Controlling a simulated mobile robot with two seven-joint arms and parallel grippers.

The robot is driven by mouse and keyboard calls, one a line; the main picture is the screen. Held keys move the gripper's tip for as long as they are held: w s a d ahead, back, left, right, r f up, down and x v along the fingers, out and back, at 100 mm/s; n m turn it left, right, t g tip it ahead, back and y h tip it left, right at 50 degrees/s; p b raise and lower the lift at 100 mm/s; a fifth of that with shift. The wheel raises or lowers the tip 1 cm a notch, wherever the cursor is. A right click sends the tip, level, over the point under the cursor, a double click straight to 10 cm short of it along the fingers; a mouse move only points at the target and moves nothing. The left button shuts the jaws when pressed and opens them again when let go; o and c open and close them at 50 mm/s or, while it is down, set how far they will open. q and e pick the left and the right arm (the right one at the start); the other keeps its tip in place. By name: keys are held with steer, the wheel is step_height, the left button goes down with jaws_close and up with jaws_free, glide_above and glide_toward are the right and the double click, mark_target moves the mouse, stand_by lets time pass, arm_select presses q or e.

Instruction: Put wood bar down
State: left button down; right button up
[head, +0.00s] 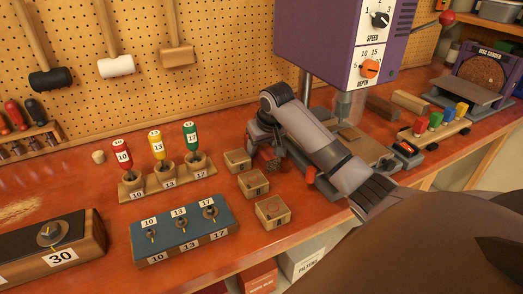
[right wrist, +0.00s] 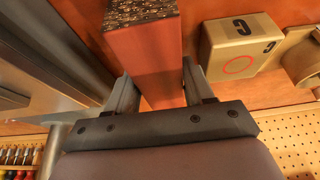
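The wood bar (right wrist: 148,60) shows in the right wrist view as a reddish-brown square bar with dark, rough end grain at the top of the picture. The two fingers of my right gripper (right wrist: 158,90) lie against its opposite sides, shut on it. In the head view, my right gripper (head: 268,153) is over the bench, just right of the small wooden boxes. My left gripper is not in view.
Three small wooden boxes (head: 272,212) stand in a row left of the gripper. Screwdrivers in a numbered stand (head: 165,182) and a blue numbered block (head: 184,235) are further left. The purple drill press (head: 335,45) stands behind.

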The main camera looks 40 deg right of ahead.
steer(key=c, duration=0.6)
steer(key=shift+r, duration=0.15)
step_height(320, 180, up, 20)
